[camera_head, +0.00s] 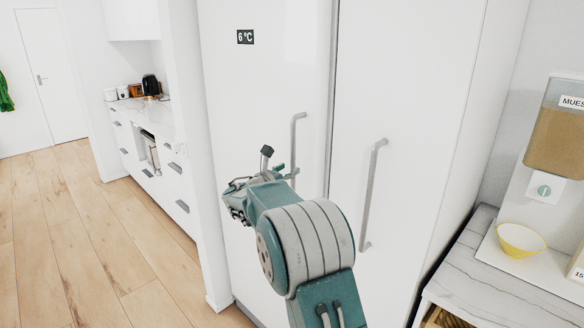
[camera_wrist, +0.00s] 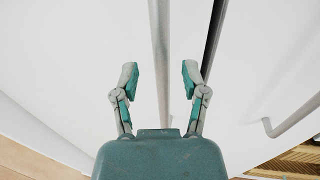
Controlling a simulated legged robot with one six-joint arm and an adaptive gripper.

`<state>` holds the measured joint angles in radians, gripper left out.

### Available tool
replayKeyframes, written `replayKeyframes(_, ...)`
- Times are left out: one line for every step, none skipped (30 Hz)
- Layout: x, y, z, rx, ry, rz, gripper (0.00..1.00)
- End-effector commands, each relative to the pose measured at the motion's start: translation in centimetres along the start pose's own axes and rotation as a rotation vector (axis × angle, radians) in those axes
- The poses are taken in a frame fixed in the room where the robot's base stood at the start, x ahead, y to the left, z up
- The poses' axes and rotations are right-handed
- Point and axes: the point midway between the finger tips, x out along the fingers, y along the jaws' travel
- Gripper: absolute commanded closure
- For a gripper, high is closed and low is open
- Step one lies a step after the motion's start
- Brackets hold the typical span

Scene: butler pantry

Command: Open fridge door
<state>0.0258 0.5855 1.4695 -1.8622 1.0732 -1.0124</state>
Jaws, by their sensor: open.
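The white fridge door (camera_head: 262,85) bears a dark "6 °C" display (camera_head: 245,37) and stands shut. Its long grey vertical handle (camera_head: 296,135) is near the door's right edge, and my arm covers its lower part. In the wrist view the same handle (camera_wrist: 160,40) runs up the middle, between my two open fingers in the picture. My gripper (camera_wrist: 160,80) is open, with a clear space between each finger and the bar. How deep the bar sits between the fingers cannot be told.
A second white door (camera_head: 420,90) with its own handle (camera_head: 372,195) stands to the right, past a narrow dark gap. A marble counter (camera_head: 480,270) with a yellow bowl (camera_head: 521,241) and a muesli dispenser (camera_head: 556,130) is farther right. Wooden floor (camera_head: 90,240) lies open at left.

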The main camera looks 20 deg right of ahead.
Motion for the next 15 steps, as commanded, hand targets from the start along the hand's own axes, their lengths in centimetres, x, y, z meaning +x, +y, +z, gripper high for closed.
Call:
replayKeyframes(0.8, -0.1, -0.1, 0.000, 0.001, -0.002, 0.43)
replayKeyframes(1.2, 0.0, -0.1, 0.001, 0.001, -0.002, 0.43)
replayKeyframes(1.6, 0.0, -0.1, 0.001, 0.001, -0.002, 0.43)
replayKeyframes(1.9, 0.0, 0.0, 0.001, 0.000, -0.001, 0.43)
replayKeyframes(2.1, 0.0, 0.0, 0.002, 0.000, -0.001, 0.43)
replayKeyframes(2.4, 0.0, 0.0, 0.002, 0.001, -0.001, 0.43)
replayKeyframes(2.5, -0.1, 0.0, 0.002, 0.001, 0.000, 0.43)
replayKeyframes(2.6, -0.1, -0.1, 0.001, 0.002, 0.000, 0.43)
replayKeyframes(2.7, -0.1, -0.1, 0.001, 0.002, 0.000, 0.43)
replayKeyframes(2.7, -0.1, -0.1, 0.001, 0.002, 0.000, 0.43)
replayKeyframes(2.7, -0.1, -0.1, 0.001, 0.002, 0.000, 0.43)
replayKeyframes(2.7, -0.1, 0.0, 0.001, 0.002, 0.000, 0.43)
replayKeyframes(2.7, -0.1, 0.0, 0.001, 0.001, 0.000, 0.43)
replayKeyframes(2.6, 0.0, 0.0, 0.001, 0.001, 0.000, 0.43)
replayKeyframes(2.6, 0.0, 0.0, 0.001, 0.001, 0.000, 0.43)
